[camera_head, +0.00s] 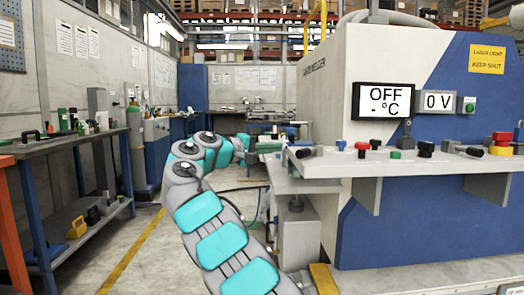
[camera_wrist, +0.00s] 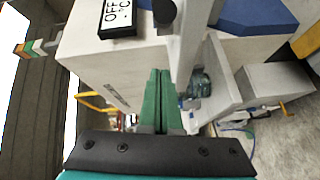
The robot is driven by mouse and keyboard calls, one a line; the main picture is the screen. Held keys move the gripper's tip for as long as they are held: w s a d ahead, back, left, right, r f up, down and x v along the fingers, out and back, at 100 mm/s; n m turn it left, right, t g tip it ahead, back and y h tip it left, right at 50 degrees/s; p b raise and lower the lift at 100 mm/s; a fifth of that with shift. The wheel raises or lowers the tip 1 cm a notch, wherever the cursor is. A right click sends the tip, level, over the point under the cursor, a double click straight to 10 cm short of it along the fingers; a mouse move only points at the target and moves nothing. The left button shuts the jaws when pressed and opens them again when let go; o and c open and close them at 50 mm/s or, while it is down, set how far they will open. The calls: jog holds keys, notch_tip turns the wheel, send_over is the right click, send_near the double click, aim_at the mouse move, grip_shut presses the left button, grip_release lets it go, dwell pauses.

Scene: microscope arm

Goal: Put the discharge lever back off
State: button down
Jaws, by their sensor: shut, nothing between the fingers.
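My gripper (camera_wrist: 160,74) is shut and empty, its two green fingers pressed together in the wrist view. A light grey control ledge (camera_wrist: 193,40) with a black knob (camera_wrist: 164,10) lies just beyond and above the fingertips there, apart from them. In the head view the control ledge (camera_head: 325,168) sticks out from the machine, with a black-handled control (camera_head: 304,153) at its left end. No label shows which control is the discharge lever. My arm reaches up to the left of the ledge.
The machine's display (camera_head: 384,101) reads OFF and a smaller one (camera_head: 437,102) reads 0 V. Red, green and black controls, including an emergency stop (camera_head: 501,143), line the ledge. A workbench (camera_head: 52,148) stands at left. The floor between is mostly clear.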

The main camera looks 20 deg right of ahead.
aim_at(309, 151)
jog(key=shift+s+d+f+b, duration=0.25)
jog(key=shift+s+d+b, duration=0.5)
jog(key=shift+d+b, duration=0.1)
jog(key=shift+s+d+f+b, duration=0.2)
jog(key=shift+s+d+b, duration=0.55)
jog(key=shift+d+b, duration=0.1)
jog(key=shift+s, duration=0.1)
jog(key=shift+s+n+t+b, duration=0.2)
jog(key=shift+n+t+b, duration=0.1)
jog(key=shift+t+b, duration=0.2)
